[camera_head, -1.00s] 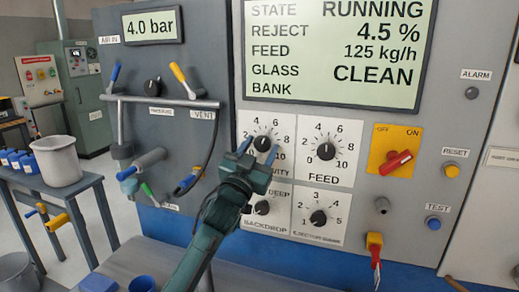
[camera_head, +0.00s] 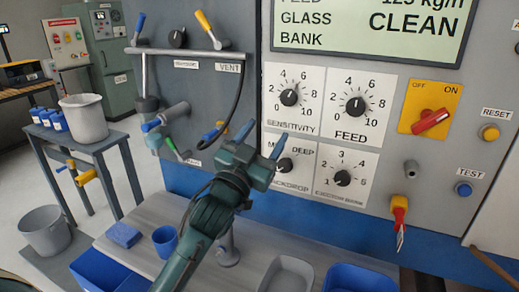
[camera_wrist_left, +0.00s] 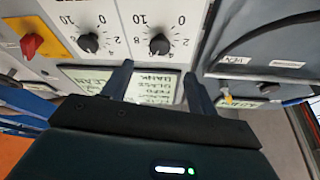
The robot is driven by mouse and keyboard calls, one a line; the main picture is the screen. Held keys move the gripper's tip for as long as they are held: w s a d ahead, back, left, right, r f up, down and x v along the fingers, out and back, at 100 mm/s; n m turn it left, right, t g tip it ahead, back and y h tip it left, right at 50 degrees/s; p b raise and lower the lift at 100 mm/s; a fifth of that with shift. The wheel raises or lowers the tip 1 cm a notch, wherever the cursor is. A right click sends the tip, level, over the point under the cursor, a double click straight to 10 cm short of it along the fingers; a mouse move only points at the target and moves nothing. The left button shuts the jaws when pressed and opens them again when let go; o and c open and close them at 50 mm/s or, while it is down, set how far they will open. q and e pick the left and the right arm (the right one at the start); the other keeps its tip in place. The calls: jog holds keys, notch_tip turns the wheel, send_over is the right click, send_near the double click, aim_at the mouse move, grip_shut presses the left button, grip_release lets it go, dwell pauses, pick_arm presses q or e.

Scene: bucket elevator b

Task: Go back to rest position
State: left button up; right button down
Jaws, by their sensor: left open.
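My left gripper (camera_head: 262,137) is open and empty, in front of the grey control panel. It overlaps the area just below the sensitivity knob (camera_head: 289,97) and left of the backdrop knob (camera_head: 284,165). In the left wrist view its two fingers (camera_wrist_left: 158,82) are spread apart with nothing between them, and the panel's screen shows between and behind them. My right gripper is in neither view.
The feed knob (camera_head: 355,105) and red switch (camera_head: 432,121) are on the panel to the right. Below lie a grey bench (camera_head: 125,262), a blue cup (camera_head: 166,241), a blue sponge (camera_head: 123,235) and blue bins (camera_head: 361,279). A side table with a white bucket (camera_head: 84,118) stands left.

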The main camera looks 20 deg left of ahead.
pick_arm(q)
jog(key=shift+v, duration=1)
jog(key=s+f+n+g+y, duration=0.1)
jog(key=s+f+g, duration=0.2)
jog(key=f, duration=0.4)
jog(key=s+a+f+n+g+y, duration=0.1)
jog(key=s+f+g, duration=0.3)
jog(key=f, duration=0.4)
jog(key=s+f+n+g+y, duration=0.1)
jog(key=s+f+g, duration=0.2)
jog(key=f, duration=0.4)
jog(key=s+f+g, duration=0.4)
jog(key=s+f, duration=0.1)
jog(key=s, duration=0.5)
jog(key=s+f+g, duration=0.5)
jog(key=s, duration=0.4)
jog(key=w+d+f+m+t+h, duration=0.1)
jog(key=w+d+f+t+h, duration=0.2)
jog(key=w+d+f+t, duration=0.3)
jog(key=shift+d+f+t, duration=0.35)
jog(key=shift+f+t, duration=0.25)
jog(key=shift+f, duration=0.35)
dwell(1.4)
